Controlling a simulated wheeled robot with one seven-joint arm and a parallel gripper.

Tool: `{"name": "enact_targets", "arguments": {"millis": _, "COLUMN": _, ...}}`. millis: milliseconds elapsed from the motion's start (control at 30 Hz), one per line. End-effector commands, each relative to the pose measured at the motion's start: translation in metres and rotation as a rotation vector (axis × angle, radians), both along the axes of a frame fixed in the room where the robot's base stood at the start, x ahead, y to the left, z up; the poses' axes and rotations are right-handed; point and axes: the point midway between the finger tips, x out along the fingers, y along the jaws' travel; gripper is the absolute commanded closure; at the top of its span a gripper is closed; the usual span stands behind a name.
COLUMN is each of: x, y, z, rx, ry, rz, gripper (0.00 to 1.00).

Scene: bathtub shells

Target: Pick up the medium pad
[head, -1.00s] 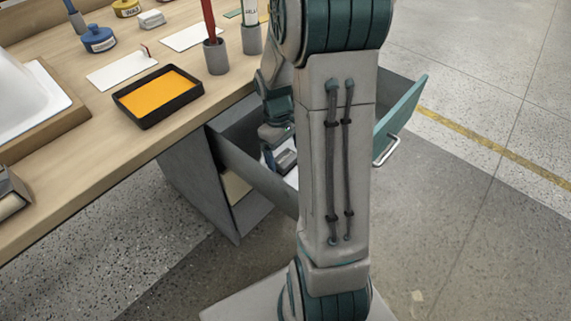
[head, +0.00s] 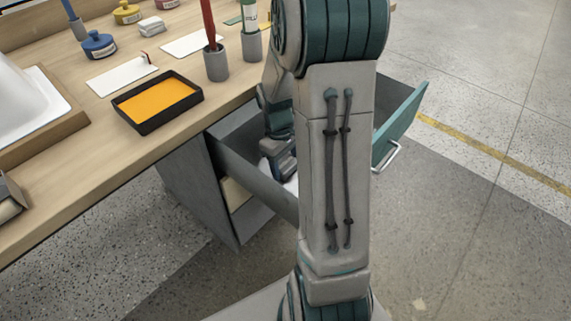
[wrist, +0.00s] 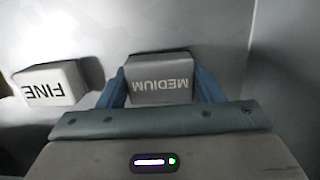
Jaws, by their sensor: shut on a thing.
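The medium pad (wrist: 160,80) is a grey block with "MEDIUM" printed on it, upside down in the wrist view. My gripper (wrist: 160,90) is shut on it, with one blue finger on each side. In the head view my gripper (head: 282,165) is down inside the open drawer (head: 252,175), partly behind my arm. The medium pad cannot be made out in the head view.
A white pad marked "FINE" (wrist: 48,84) lies left of my gripper in the wrist view. Drawer walls surround the gripper. On the desk above are an orange tray (head: 158,102), grey cups (head: 216,62) and a blue jar (head: 99,45).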

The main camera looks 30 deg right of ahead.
Motion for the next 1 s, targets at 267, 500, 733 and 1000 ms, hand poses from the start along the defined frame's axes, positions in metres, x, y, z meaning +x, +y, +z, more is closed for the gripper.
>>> {"name": "enact_targets", "arguments": {"millis": 267, "x": -0.004, "y": -0.006, "z": 0.044, "rx": -0.003, "ry": 0.000, "rz": -0.004, "gripper": 0.63}}
{"name": "enact_targets", "arguments": {"millis": 500, "x": -0.044, "y": -0.047, "z": 0.077, "rx": -0.003, "ry": -0.001, "rz": -0.008, "gripper": 0.63}}
{"name": "enact_targets", "arguments": {"millis": 733, "x": -0.070, "y": -0.075, "z": 0.098, "rx": -0.002, "ry": -0.001, "rz": -0.004, "gripper": 0.63}}
{"name": "enact_targets", "arguments": {"millis": 1000, "x": -0.080, "y": -0.085, "z": 0.105, "rx": -0.001, "ry": 0.001, "rz": -0.001, "gripper": 0.63}}
